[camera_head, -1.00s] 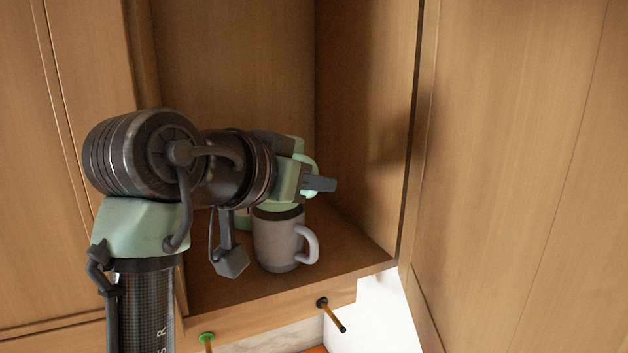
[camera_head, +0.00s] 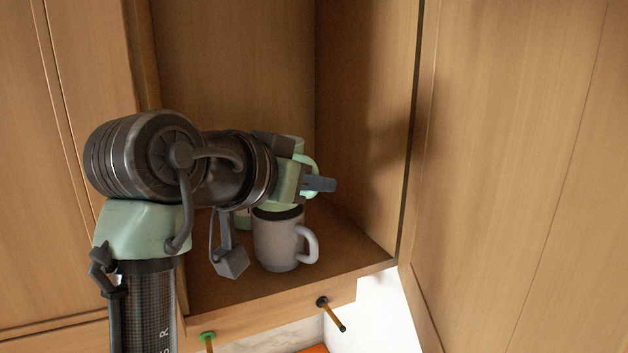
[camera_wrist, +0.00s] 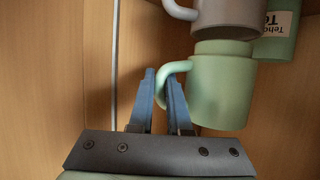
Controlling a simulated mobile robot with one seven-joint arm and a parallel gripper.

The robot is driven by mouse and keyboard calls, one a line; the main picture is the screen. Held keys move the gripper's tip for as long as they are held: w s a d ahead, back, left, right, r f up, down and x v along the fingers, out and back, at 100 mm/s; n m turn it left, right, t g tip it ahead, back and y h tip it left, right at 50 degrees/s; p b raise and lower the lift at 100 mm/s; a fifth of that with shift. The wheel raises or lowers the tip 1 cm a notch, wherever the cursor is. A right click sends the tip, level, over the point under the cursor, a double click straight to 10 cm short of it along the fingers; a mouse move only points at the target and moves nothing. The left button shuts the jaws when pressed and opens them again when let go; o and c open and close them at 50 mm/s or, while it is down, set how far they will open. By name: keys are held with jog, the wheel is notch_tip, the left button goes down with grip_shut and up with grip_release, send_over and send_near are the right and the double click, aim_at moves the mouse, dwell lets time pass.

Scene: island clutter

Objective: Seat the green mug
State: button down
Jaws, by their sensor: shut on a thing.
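The green mug (camera_wrist: 222,92) is at my gripper (camera_wrist: 160,76) in the wrist view, its handle at the fingertips. My gripper is shut on the handle. In the head view, the pale green mug (camera_head: 297,147) shows partly behind my gripper (camera_head: 319,184), above the grey mug (camera_head: 281,243). The grey mug stands upright on the cabinet shelf with its handle to the right. It also shows in the wrist view (camera_wrist: 228,15), lined up with the green mug's narrower foot. I cannot tell whether the two mugs touch.
A green container with a printed label (camera_wrist: 276,35) is beside the grey mug in the wrist view. The shelf (camera_head: 335,262) has free room right of the grey mug. An open door (camera_head: 510,170) stands at right. Pegs with a green collar (camera_head: 207,338) and black collar (camera_head: 322,302) show below.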

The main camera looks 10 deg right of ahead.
jog(key=shift+f+b, duration=1)
jog(key=shift+f, duration=0.35)
jog(key=c, duration=0.8)
grip_release()
